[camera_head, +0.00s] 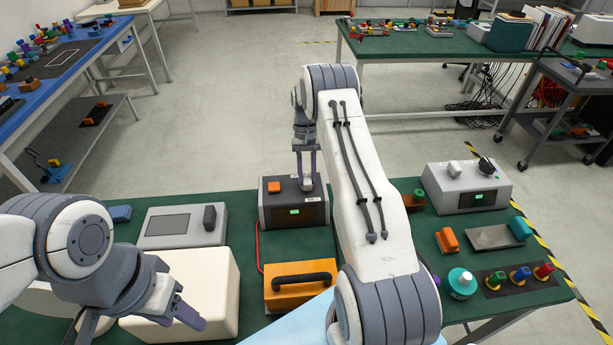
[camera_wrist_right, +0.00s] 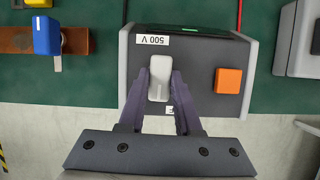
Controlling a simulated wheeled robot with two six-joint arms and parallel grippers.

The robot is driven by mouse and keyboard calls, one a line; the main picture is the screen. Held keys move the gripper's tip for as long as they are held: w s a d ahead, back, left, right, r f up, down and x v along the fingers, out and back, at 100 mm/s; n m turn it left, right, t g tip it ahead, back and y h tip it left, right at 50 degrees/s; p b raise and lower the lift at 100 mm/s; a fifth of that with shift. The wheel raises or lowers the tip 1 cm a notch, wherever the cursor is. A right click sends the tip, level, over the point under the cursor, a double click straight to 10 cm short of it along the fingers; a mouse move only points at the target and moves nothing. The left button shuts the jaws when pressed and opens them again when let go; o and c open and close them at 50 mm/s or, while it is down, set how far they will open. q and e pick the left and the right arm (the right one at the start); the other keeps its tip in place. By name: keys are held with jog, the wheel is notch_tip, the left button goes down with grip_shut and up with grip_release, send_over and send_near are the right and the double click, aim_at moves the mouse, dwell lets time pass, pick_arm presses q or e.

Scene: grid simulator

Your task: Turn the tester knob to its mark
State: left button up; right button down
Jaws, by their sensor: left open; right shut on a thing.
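The tester is a dark box with grey ends (camera_head: 266,212), near the back edge of the green table in the head view. It has an orange block (camera_head: 274,187) on top and a small lit green display. In the right wrist view, the tester (camera_wrist_right: 195,50) bears a white knob (camera_wrist_right: 160,66), a "500 V" label (camera_wrist_right: 152,41) and a second label partly hidden by a finger. My right gripper (camera_wrist_right: 160,88) is shut on the knob, whose far end lies just short of the "500 V" label. My left gripper (camera_head: 140,325) is open over a cream block.
An orange case (camera_head: 285,297) with a black handle stands in front of the tester, a red cable beside it. A light grey instrument (camera_head: 155,238) is left; another grey instrument (camera_head: 440,190) is right. The cream block (camera_head: 220,290) lies front left.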

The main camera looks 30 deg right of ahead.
jog(key=shift+w+d+r, duration=0.1)
jog(key=shift+w+r, duration=0.05)
jog(key=shift+w, duration=0.15)
jog(key=c, duration=0.6)
grip_release()
jog(key=shift+s, duration=0.1)
jog(key=shift+r, duration=0.2)
jog(key=b+v, duration=0.1)
jog(key=v, duration=0.9)
jog(key=shift+b, duration=0.35)
